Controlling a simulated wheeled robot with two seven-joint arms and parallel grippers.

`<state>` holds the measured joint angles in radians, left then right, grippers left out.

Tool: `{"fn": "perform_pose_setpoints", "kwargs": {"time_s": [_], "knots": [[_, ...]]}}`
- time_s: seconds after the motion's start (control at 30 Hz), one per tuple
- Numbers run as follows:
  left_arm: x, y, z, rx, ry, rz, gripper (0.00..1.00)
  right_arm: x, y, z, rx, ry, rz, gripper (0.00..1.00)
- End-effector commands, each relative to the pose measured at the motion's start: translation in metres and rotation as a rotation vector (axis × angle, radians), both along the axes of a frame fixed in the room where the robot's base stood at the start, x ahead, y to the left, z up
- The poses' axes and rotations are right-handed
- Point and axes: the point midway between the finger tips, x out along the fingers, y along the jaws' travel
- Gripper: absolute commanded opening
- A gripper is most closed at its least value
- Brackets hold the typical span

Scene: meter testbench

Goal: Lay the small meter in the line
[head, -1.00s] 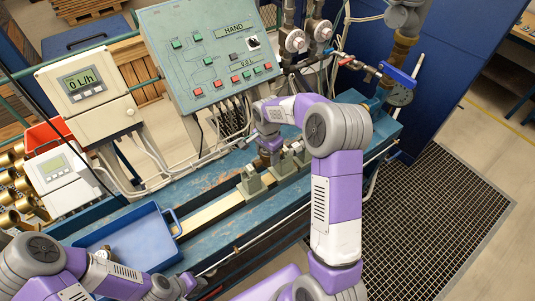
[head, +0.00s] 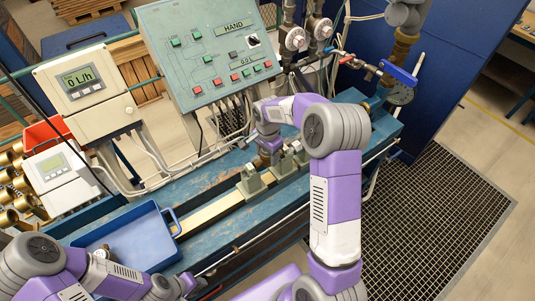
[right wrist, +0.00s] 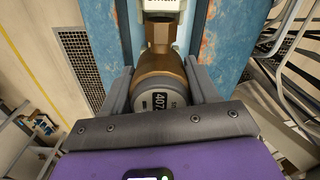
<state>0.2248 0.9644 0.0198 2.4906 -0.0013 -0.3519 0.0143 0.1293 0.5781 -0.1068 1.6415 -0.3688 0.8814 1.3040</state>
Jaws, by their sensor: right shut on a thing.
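The small meter (right wrist: 160,85) has a brown-brass body and a grey cap with a dark number label. In the right wrist view it sits between the two fingers of my right gripper (right wrist: 163,88), which is shut on it. In the head view the meter (head: 269,146) shows partly under my right gripper (head: 268,138), at the bench line. The line has grey clamp blocks (head: 251,183) on a brass-coloured rail (head: 215,207). I cannot tell whether the meter touches its seat. My left gripper (head: 190,284) is low at the front, near the blue tray; its fingers are unclear.
Brass fittings (head: 15,190) and a red bin (head: 45,133) are further left. A control panel (head: 210,60) and a flow display (head: 85,82) stand behind. Pipes with a blue-handled valve (head: 398,74) are at the right end.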

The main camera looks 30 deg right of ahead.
Motion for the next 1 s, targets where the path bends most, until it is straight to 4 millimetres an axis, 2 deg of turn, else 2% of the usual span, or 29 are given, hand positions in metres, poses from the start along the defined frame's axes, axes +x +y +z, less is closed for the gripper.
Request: {"fn": "perform_pose_setpoints", "kwargs": {"time_s": [0.63,1.0], "knots": [[0.000,0.000,-0.020,0.000,0.000,0.000,0.34,0.000,0.000,-0.026,0.000,-0.001,0.001,0.09],[0.000,0.000,-0.020,0.000,0.000,0.000,0.34,0.000,0.000,-0.026,0.000,-0.002,0.000,0.09]]}}
